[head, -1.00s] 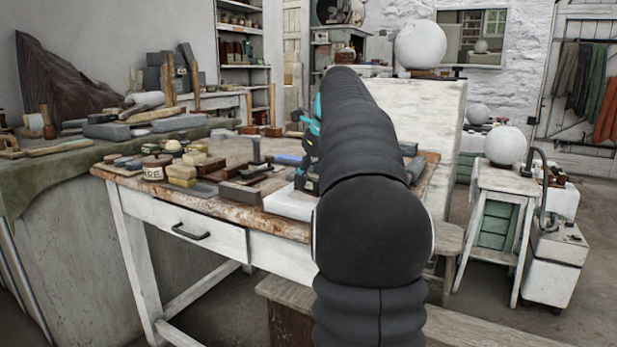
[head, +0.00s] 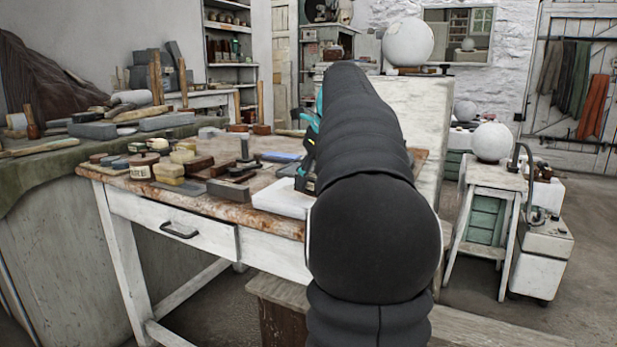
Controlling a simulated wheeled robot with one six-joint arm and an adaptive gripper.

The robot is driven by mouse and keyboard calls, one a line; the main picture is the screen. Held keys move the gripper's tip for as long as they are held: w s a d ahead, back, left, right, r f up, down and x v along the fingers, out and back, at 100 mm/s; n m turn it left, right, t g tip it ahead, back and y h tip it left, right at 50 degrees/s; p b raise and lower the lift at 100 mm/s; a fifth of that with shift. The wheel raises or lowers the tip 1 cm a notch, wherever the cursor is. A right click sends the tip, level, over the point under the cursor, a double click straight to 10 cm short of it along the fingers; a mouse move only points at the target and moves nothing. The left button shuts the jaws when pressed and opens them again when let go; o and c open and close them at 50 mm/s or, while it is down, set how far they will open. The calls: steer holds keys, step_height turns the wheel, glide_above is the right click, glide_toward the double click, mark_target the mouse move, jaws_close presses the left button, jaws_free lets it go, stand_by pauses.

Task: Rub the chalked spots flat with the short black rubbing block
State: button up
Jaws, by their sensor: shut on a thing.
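My gripper (head: 306,168) shows only as a teal and black part beside my black arm, over the right part of the workbench. My arm hides its fingertips and what they are shut on. A large white plaster sphere (head: 407,43) sits high on a pale block behind the bench. A second white sphere (head: 492,142) rests on a small white stand at the right.
The worn wooden workbench (head: 262,207) carries jars, blocks and tools, with a white slab (head: 284,199) near its front edge. A low wooden bench (head: 275,292) stands in front. A wheeled white cabinet (head: 540,260) is at the right. Floor is open at far right.

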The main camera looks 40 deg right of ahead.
steer(key=shift+w+a+r, duration=0.1)
steer(key=shift+w+a, duration=0.05)
steer(key=shift+w, duration=0.95)
steer(key=shift+w+a, duration=0.1)
steer(key=shift+w, duration=0.95)
steer(key=shift+s+d+r, duration=0.1)
steer(key=shift+s+r, duration=0.25)
steer(key=shift+s, duration=0.25)
steer(key=shift+s+d+r, duration=0.1)
steer(key=shift+s+r, duration=0.25)
steer(key=shift+s, duration=0.2)
steer(key=shift+r, duration=1.25)
steer(key=shift+a+r, duration=0.1)
steer(key=shift+r, duration=1.9)
